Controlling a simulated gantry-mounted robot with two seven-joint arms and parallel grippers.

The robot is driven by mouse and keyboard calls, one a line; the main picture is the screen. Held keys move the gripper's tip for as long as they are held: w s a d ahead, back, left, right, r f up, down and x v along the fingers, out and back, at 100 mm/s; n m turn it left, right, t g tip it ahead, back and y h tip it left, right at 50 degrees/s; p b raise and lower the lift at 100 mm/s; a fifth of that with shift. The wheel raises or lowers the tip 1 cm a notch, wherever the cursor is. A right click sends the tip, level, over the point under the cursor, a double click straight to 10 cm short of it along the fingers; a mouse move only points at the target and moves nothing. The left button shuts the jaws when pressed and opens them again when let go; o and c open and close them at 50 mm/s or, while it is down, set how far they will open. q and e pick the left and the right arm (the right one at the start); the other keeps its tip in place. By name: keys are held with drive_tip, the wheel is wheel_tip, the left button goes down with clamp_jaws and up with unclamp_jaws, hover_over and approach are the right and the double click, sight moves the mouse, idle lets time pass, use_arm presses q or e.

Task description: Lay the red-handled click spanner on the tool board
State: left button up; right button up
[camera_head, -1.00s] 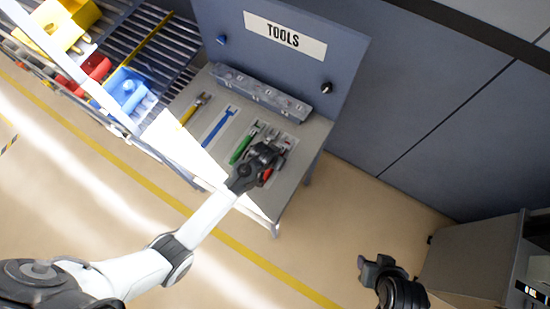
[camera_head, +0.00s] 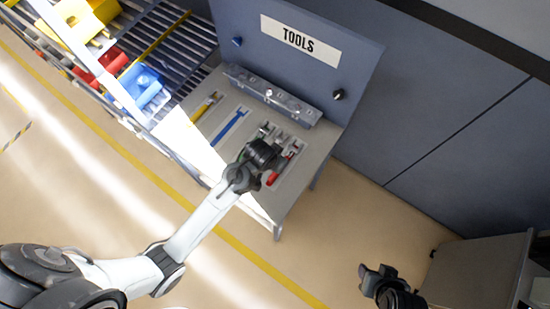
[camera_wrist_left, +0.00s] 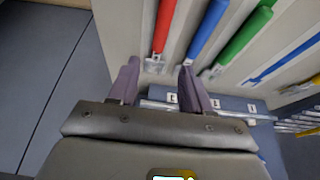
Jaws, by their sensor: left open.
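The red-handled click spanner (camera_head: 277,175) lies at the right end of the row of tools on the grey tool board (camera_head: 284,200). In the left wrist view its red handle (camera_wrist_left: 165,28) points up the picture, with its metal end below, near the fingertips. My left gripper (camera_head: 266,151) is over the board, beside the red spanner and covering much of the green-handled one. In the left wrist view my left gripper (camera_wrist_left: 160,68) has its fingers apart, with nothing held. My right gripper (camera_head: 374,277) is low at the right, away from the board; its fingers are unclear.
A blue tool (camera_head: 230,126) and a yellow-handled tool (camera_head: 206,105) lie farther left. A rack with blue (camera_head: 140,84) and red bins stands left. A grey cabinet (camera_head: 480,270) stands lower right.

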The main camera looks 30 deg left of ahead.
use_arm(q)
drive_tip(key=s+a+r, duration=0.3)
drive_tip(key=s, duration=0.7)
drive_tip(key=s+a+r, duration=0.3)
drive_tip(key=s+r, duration=0.1)
drive_tip(key=s, duration=0.6)
drive_tip(key=shift+r+g, duration=0.3)
drive_tip(key=shift+g, duration=0.1)
